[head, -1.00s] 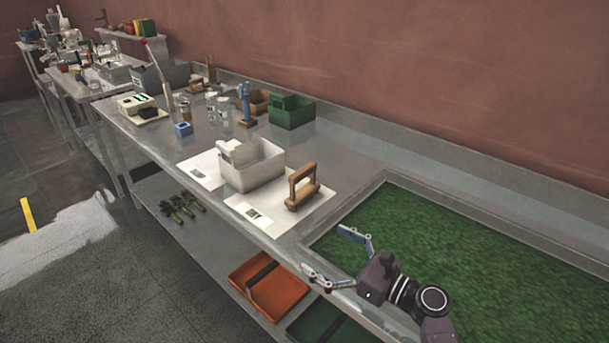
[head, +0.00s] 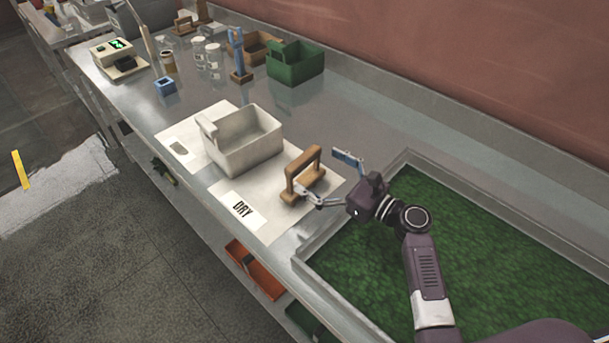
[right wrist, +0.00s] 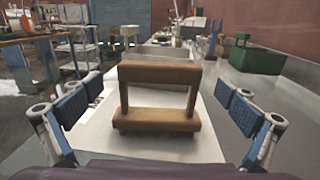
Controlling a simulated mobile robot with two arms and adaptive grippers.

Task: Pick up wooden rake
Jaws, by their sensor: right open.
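The wooden rake (head: 303,176) is a brown frame with a top bar, two posts and a base bar. My left gripper is not in view.
A white bin (head: 245,148) stands just behind the rake. A green bin (head: 295,64), a blue stand (head: 238,58), jars and a scale (head: 118,58) are farther back. A green-lined tray (head: 480,240) lies under my right arm.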

